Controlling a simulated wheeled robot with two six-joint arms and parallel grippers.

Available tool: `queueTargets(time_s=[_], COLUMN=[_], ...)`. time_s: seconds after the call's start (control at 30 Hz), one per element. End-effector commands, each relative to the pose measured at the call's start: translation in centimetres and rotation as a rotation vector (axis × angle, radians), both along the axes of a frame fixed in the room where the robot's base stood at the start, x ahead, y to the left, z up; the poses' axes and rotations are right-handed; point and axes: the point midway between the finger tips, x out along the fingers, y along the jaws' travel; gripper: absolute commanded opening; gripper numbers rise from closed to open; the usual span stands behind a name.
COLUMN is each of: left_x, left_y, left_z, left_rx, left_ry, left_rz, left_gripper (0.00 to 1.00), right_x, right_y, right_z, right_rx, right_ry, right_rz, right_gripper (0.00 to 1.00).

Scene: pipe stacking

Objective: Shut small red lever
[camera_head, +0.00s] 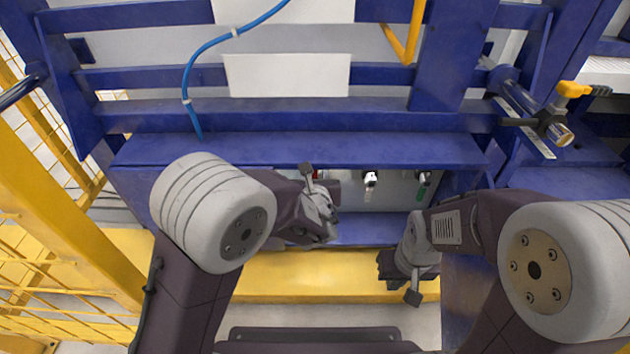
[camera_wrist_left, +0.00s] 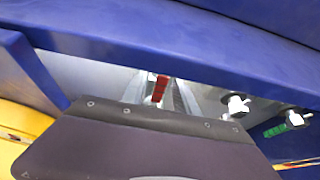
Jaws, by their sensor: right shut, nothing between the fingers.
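The small red lever (camera_wrist_left: 159,88) shows in the left wrist view, just beyond the front edge of my left gripper's dark body. It hangs at a slight tilt under the blue beam. In the head view only a small bit of red (camera_head: 316,175) shows beside my left gripper (camera_head: 332,197), which reaches in under the beam. Pale grey strips lie on both sides of the lever in the wrist view. I cannot tell whether they are fingers, or whether anything touches the lever. My right gripper (camera_head: 388,268) is shut and empty, low in front of the yellow ledge.
A white-handled valve (camera_head: 370,183) and a green-handled valve (camera_head: 423,186) hang to the right of the red lever. The blue beam (camera_head: 300,147) runs above them. A yellow ledge (camera_head: 300,277) lies in front. A yellow-handled valve (camera_head: 573,90) sits at the upper right.

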Motion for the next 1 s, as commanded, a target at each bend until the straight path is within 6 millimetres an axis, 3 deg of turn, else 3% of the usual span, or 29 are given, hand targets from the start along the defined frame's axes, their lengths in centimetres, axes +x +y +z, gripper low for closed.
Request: queueTargets(time_s=[0.27, 0.37, 0.4, 1.0], left_x=[0.24, 0.23, 0.22, 0.19], left_y=[0.00, 0.00, 0.00, 0.00], left_z=[0.02, 0.02, 0.02, -0.02], left_rx=[0.001, 0.001, 0.000, 0.001], left_ry=[0.000, 0.000, 0.000, 0.000], left_rz=[0.000, 0.000, 0.000, 0.000], left_gripper=[0.33, 0.05, 0.00, 0.00], right_x=[0.01, 0.01, 0.01, 0.01], right_y=[0.00, 0.00, 0.00, 0.00], right_z=[-0.04, -0.04, -0.04, -0.05], right_rx=[0.000, 0.000, 0.000, 0.000], right_ry=[0.000, 0.000, 0.000, 0.000], right_rz=[0.000, 0.000, 0.000, 0.000], right_gripper=[0.00, 0.00, 0.00, 0.00])
